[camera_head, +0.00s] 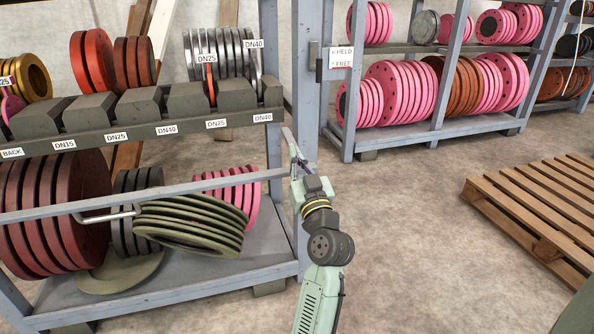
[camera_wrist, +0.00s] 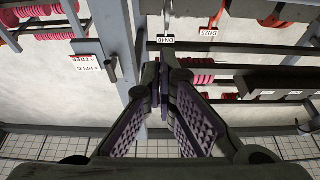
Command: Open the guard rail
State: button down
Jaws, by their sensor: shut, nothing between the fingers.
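The guard rail (camera_head: 60,207) is a grey bar running across the front of the left rack, below the middle shelf. Its right end comes to the rack's right post, close to my gripper. A pale bent rod (camera_head: 106,215) sits just below the rail at left. My gripper (camera_head: 297,160) is at that post, with its arm reaching up from below. In the wrist view my gripper (camera_wrist: 160,90) has its fingers together and empty. A short dark peg (camera_wrist: 111,69) sticks out beside the grey post, left of the fingertips. Whether the fingers touch the rail cannot be told.
A HELD/FREE sign (camera_head: 341,57) hangs on the tall post; it also shows upside down in the wrist view (camera_wrist: 89,65). Tilted green flanges (camera_head: 195,225) lie behind the rail. A second rack (camera_head: 420,130) stands behind, a wooden pallet (camera_head: 540,205) at right. The floor between is clear.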

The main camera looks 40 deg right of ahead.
notch_tip(320, 180, down, 2)
jog(key=b, duration=0.4)
jog(key=shift+s+f+t+b, duration=0.15)
jog(key=shift+f+t+b, duration=0.1)
jog(key=shift+t+b, duration=0.15)
jog(key=shift+r, duration=0.2)
